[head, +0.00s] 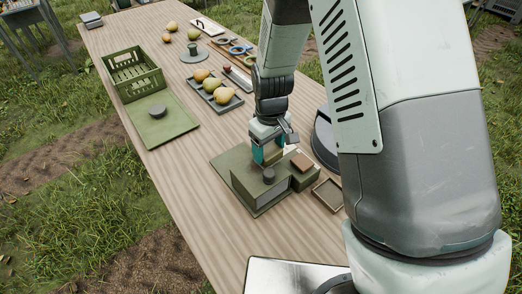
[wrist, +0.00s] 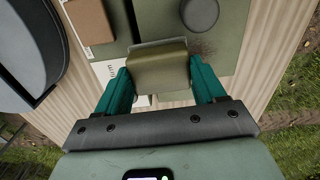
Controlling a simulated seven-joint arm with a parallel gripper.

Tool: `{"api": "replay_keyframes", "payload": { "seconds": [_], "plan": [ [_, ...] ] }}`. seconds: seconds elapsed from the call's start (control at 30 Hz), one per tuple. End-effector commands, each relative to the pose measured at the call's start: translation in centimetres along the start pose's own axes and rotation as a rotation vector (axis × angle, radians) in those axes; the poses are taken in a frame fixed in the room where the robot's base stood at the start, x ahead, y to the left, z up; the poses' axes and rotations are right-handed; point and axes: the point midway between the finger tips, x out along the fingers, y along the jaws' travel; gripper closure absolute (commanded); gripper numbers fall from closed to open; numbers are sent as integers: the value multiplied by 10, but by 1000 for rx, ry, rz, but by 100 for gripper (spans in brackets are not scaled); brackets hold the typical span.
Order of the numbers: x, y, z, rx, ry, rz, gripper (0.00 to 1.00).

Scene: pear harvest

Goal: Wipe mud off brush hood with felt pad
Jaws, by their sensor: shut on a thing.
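My gripper (head: 267,150) is shut on a tan-olive block, which looks like the felt pad (wrist: 158,68). In the wrist view the teal fingers sit on either side of the pad. The green brush hood (head: 262,196), a box with a dark round knob (head: 268,175), stands right under my gripper. A patch of dark mud specks (wrist: 203,47) shows on its green top (wrist: 236,25), just right of the pad in the wrist view. I cannot tell whether the pad touches the hood.
A brown block (head: 301,161) sits on the green fixture beside the hood. A shallow brown tray (head: 328,194) and a dark round container (head: 324,140) are close by. A green crate (head: 133,75), green board (head: 158,128) and pear tray (head: 214,95) stand farther back.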

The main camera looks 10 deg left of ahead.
Motion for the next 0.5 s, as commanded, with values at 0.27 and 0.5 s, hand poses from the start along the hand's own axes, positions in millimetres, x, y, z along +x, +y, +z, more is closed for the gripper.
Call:
{"api": "replay_keyframes", "payload": {
  "seconds": [0.27, 0.5],
  "plan": [
    [2, -28, -1, -5, -2, -1, 69],
    [1, -50, -3, -5, 0, 0, 69]
  ]
}}
